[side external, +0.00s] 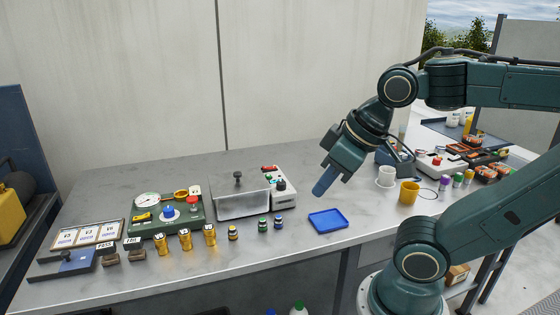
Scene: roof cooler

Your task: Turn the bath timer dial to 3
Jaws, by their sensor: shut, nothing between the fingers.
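The steel bath (243,207) stands mid-bench with a lid and a dark knob on top. Joined to its right is a white control housing (291,200). A small dark dial (281,185) sits on that housing, with red parts behind it; it looks like the timer dial. Its marks and pointer are too small to read. My gripper (323,186) is shut and empty, with its blue fingers pointing down and left. It hangs in the air to the right of the housing in the picture, apart from it.
A blue tray (329,221) lies below my gripper. Small jars (263,224) and gold cans (185,239) stand along the front. A green gauge unit (165,213) is to the left. A white cup (386,175) and yellow mug (409,193) stand to the right.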

